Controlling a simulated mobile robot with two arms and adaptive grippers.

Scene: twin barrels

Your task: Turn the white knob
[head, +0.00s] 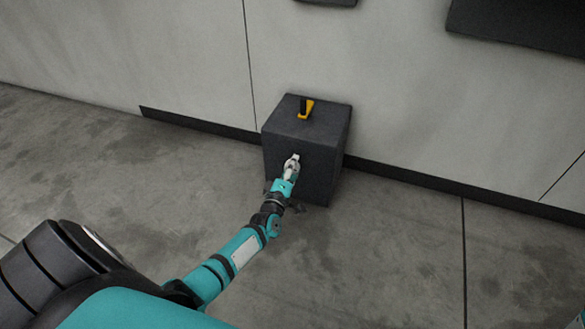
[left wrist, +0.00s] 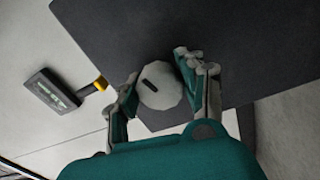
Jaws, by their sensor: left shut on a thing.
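The white knob (left wrist: 161,86) sits on the front face of a dark grey box (head: 282,155). It is pale, faceted and round, with a dark slot near it in the left wrist view. My left gripper (head: 292,164) reaches the front of the box in the head view. In the left wrist view its two fingers (left wrist: 157,78) stand on either side of the knob, shut on it. In the head view the gripper mostly hides the knob.
A black and yellow lever-like part (head: 305,108) stands on top of the box; it also shows in the left wrist view (left wrist: 52,92). The box stands on a concrete floor (head: 400,250) against a pale wall (head: 400,110). Dark panels (head: 525,22) hang above. The floor around is clear.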

